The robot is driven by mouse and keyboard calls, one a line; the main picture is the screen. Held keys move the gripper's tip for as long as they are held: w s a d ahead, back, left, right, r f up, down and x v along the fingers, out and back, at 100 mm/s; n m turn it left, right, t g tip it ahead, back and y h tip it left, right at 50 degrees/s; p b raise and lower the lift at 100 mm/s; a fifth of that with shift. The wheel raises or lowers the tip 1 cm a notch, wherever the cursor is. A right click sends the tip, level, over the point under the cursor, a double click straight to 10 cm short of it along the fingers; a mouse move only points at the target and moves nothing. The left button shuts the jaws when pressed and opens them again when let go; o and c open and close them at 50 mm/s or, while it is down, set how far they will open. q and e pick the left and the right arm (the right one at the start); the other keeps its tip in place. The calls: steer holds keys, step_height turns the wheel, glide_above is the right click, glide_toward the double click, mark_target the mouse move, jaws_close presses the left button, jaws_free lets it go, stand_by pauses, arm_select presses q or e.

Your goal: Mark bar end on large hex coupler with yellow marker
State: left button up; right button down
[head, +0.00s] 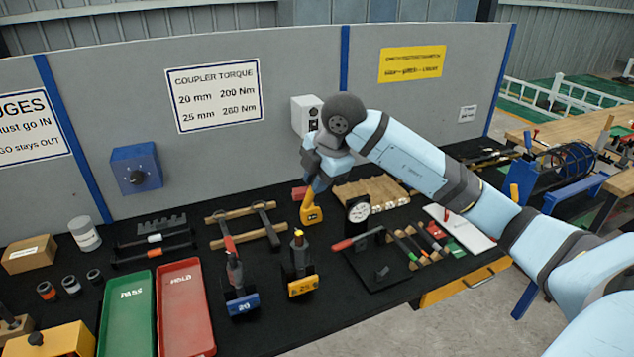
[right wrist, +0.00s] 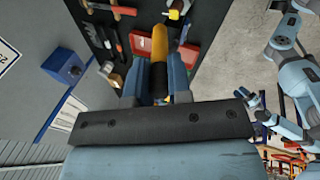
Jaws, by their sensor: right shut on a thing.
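My right gripper (head: 315,185) points down above the far middle of the black bench. It is shut on a yellow marker (head: 309,207), which hangs below the fingers; in the right wrist view the marker (right wrist: 159,42) stands out between both fingers. The large hex coupler appears to be on the upright bar assembly (head: 298,245) in the yellow block marked 25 (head: 302,286), nearer than the gripper. A yellow patch shows near its top; the bar end itself is too small to make out. The gripper and marker are apart from it. My left gripper does not show clearly.
A similar upright assembly stands in the blue block marked 20 (head: 242,303) to the left. Green (head: 127,315) and red (head: 185,309) trays lie left. The grey panel (head: 285,55) stands behind.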

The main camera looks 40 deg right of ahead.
steer(key=shift+r+p, duration=0.9)
steer(key=shift+r, duration=0.65)
steer(key=shift+f, duration=0.1)
